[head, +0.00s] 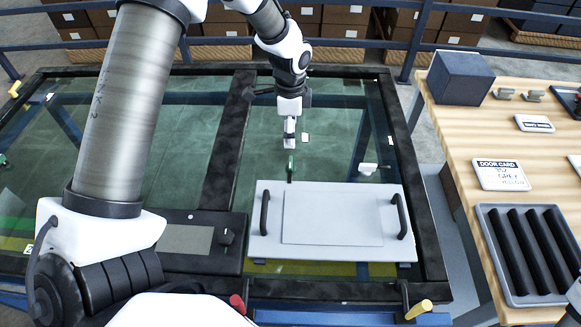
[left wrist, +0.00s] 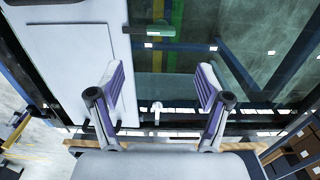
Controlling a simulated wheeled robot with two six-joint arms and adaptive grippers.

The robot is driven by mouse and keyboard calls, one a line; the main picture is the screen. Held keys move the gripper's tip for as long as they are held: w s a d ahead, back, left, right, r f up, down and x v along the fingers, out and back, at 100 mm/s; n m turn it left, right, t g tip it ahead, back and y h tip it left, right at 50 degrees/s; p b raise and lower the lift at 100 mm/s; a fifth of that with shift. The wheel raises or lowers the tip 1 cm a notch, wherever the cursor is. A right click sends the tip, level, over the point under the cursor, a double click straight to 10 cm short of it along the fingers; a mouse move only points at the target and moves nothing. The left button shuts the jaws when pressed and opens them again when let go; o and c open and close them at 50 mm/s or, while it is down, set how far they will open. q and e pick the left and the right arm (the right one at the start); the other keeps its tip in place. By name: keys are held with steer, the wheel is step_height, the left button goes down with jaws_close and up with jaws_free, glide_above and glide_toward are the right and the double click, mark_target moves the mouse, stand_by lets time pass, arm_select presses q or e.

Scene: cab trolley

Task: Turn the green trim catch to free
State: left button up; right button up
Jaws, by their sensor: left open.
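The green trim catch (head: 291,167) stands upright at the far edge of the grey panel, small in the head view. My left gripper (head: 290,145) hangs just beyond it, and they appear apart; the height gap is hard to judge. In the left wrist view my left gripper (left wrist: 162,90) has its purple-padded fingers spread wide with nothing between them. A dark greenish bar (left wrist: 150,30) beside the panel edge there may be the catch; I cannot tell for sure.
The grey panel (head: 330,215) has two black handles and lies on the dark-framed glass (head: 120,120). A white fitting (head: 368,169) sits on the glass to the right. A wooden table (head: 460,125) with a door card (head: 500,174) and ribbed tray (head: 487,214) stands at right.

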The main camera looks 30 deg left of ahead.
arm_select(q)
steer(key=b, duration=0.3)
glide_above(290, 162)
steer(key=f, duration=0.5)
steer(key=shift+w, duration=0.2)
steer(key=shift+s+f+p, duration=0.15)
steer(key=shift+f+p, duration=0.2)
steer(key=shift+f, duration=0.2)
step_height(290, 162, down, 6)
steer(key=shift+f+p, duration=0.2)
steer(key=shift+p, duration=0.1)
steer(key=c, duration=1.2)
arm_select(e)
step_height(290, 162, down, 4)
steer(key=shift+r, duration=0.1)
